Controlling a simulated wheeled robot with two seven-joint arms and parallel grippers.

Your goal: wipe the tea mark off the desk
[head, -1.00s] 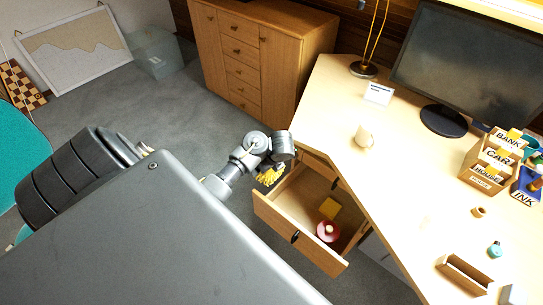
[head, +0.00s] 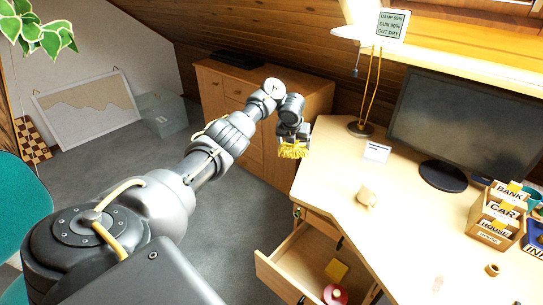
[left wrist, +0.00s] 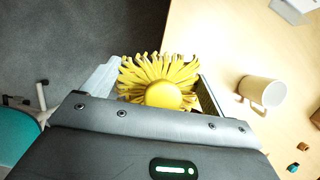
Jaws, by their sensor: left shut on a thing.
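My left gripper (head: 292,140) is shut on a yellow fringed duster (head: 293,150), held in the air by the desk's far left corner. In the left wrist view the duster (left wrist: 165,85) shows its round middle and spread strands between the fingers, beside the desk edge. The pale wooden desk (head: 335,170) runs to the right. A cream mug (head: 366,196) stands on it, also in the left wrist view (left wrist: 262,91). I cannot make out a clear tea mark; a faint pale patch (head: 437,284) is on the near desk top. My right gripper is out of view.
An open drawer (head: 300,262) under the desk holds a yellow block and a red round thing. A white card (head: 376,152), a lamp base (head: 360,129), a monitor (head: 465,110) and a file box (head: 495,215) stand on the desk. A cabinet (head: 215,90) stands behind.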

